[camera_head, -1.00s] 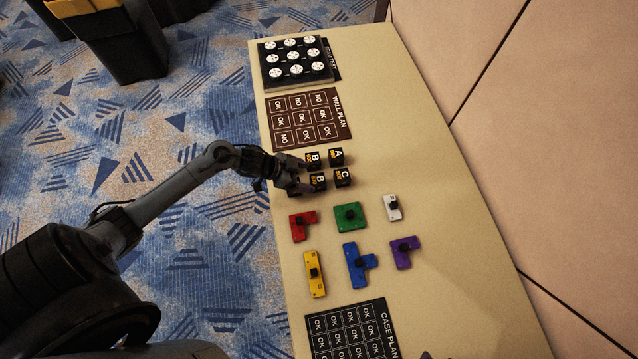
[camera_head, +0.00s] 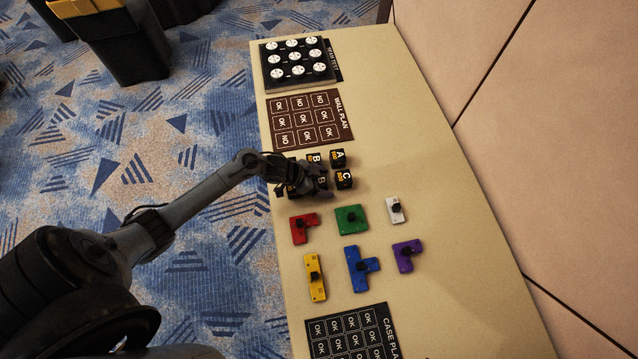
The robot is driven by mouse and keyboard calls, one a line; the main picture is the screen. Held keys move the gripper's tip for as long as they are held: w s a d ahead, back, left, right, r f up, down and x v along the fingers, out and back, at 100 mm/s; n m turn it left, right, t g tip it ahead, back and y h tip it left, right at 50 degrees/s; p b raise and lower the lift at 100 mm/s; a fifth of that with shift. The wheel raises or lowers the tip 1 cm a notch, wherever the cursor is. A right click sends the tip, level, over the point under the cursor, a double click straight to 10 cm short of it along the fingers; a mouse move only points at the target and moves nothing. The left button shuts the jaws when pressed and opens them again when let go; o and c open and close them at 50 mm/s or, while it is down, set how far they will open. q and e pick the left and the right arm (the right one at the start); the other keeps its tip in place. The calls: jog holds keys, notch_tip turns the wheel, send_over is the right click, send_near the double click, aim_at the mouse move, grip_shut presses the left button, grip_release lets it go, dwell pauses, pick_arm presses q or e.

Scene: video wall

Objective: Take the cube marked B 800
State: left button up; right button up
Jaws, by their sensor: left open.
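Several small black cubes with white letters and orange numbers stand in a cluster on the table, left of its middle. One cube marked B (camera_head: 314,157) stands at the back of the cluster. A second cube marked B (camera_head: 322,180) stands in front of it, partly covered by my gripper. The orange numbers are too small to read surely. Cubes marked A (camera_head: 338,157) and C (camera_head: 344,178) stand to the right. My left gripper (camera_head: 318,187) is open, low over the front B cube; I cannot tell if the fingers touch it. My right gripper is not in view.
The beige table (camera_head: 440,240) has free room on its right. Red (camera_head: 301,228), green (camera_head: 351,219), white, yellow, blue and purple pieces with black knobs lie nearer. A brown wall plan (camera_head: 308,119) and a black board with white discs (camera_head: 297,60) lie beyond; a black case plan (camera_head: 350,333) is nearest.

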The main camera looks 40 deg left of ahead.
pick_arm(q)
jog(key=shift+c, duration=0.2)
jog(key=c, duration=1)
jog(key=shift+r, duration=0.1)
